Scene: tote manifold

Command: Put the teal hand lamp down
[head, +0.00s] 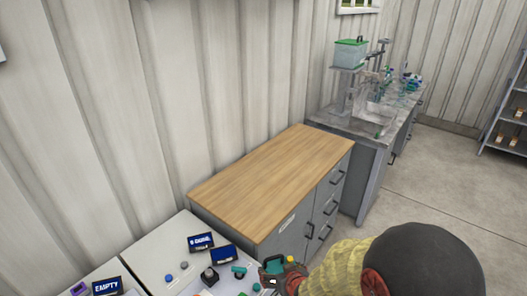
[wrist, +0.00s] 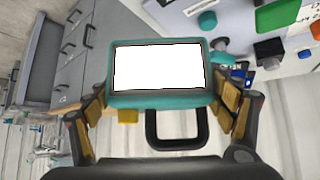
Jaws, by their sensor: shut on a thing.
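The teal hand lamp (wrist: 160,101) fills the middle of the wrist view, with a bright white face and a black loop handle below it. My gripper (wrist: 158,98) is shut on it, one finger on each side. In the head view the lamp (head: 273,264) is small at the bottom centre, partly hidden by my gripper (head: 281,279). It is in front of the grey cabinet, near the control panel's right end. I cannot tell its exact height.
A wooden-topped cabinet (head: 270,182) stands against the wall, its top bare. A pale control panel (head: 158,254) with screens, buttons and knobs is at lower left. A grey workbench (head: 348,127) with a green-lidded tank (head: 350,54) and glassware stands beyond. Open floor (head: 437,181) lies right.

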